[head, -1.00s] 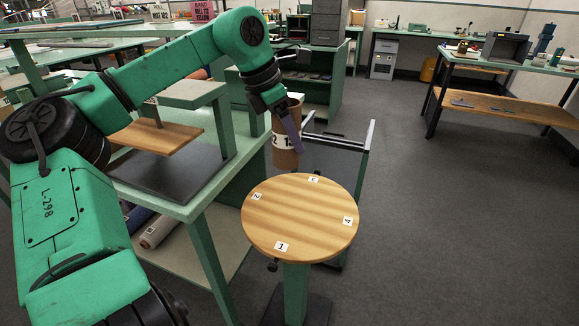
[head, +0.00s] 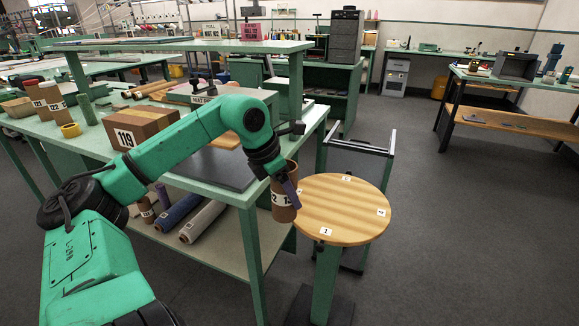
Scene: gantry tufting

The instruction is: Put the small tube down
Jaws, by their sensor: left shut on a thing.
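My left gripper (head: 283,184) is shut on a small brown tube (head: 285,205) with a white number label. It holds the tube upright in the air, at the left edge of the round wooden stool top (head: 345,212) in the picture. I cannot tell how far the tube is from the stool. The stool top is bare but for small number labels around its rim. My right gripper is out of view.
A green bench (head: 236,193) stands left of the stool, with a box marked 119 (head: 140,129), other brown tubes (head: 48,98) and a yellow tape roll (head: 70,130). A dark-framed cart (head: 362,147) stands behind the stool. The floor at right is clear.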

